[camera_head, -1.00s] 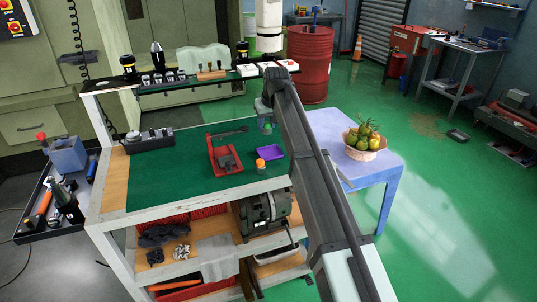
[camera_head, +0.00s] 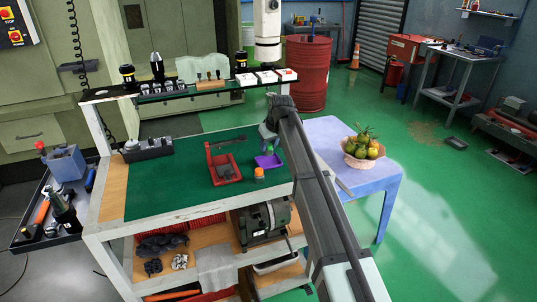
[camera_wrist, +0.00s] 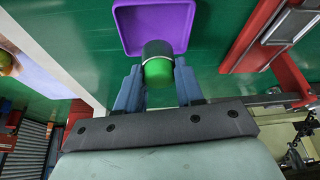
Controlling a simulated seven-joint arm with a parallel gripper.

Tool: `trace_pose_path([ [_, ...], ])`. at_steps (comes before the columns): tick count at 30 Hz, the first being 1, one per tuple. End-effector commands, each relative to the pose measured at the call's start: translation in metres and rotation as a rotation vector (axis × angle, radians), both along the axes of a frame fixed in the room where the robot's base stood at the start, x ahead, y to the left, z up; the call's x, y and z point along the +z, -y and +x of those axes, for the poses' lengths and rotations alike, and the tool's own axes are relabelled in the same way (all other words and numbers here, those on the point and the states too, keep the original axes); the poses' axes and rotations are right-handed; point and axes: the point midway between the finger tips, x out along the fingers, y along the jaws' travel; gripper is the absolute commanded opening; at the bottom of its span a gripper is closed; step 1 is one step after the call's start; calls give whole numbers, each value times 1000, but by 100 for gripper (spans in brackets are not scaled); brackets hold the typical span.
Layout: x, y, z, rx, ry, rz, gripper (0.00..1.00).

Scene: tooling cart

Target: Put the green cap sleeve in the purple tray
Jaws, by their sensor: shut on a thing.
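The green cap sleeve (camera_wrist: 158,72) has a green end and a dark band, and sits between the two fingers of my gripper (camera_wrist: 158,84) in the wrist view. My gripper is shut on it. The purple tray (camera_wrist: 128,40) lies flat on the green bench top, and the sleeve overlaps its near edge in the wrist view. In the head view my gripper (camera_head: 268,138) is just above the purple tray (camera_head: 276,163), with the green sleeve (camera_head: 270,149) below it. I cannot tell whether the sleeve touches the tray.
A red bin (camera_head: 226,175) with a grey part stands left of the tray. A small orange-topped container (camera_head: 259,174) stands close in front of it. A blue table (camera_head: 325,131) with a fruit basket (camera_head: 361,160) is at the right.

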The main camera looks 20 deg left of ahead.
Motion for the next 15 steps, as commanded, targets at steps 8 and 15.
trace_pose_path([
  [8, -26, 0, 0, 0, -1, -1, 0],
  [15, -40, 0, 0, 0, 1, 1, 0],
])
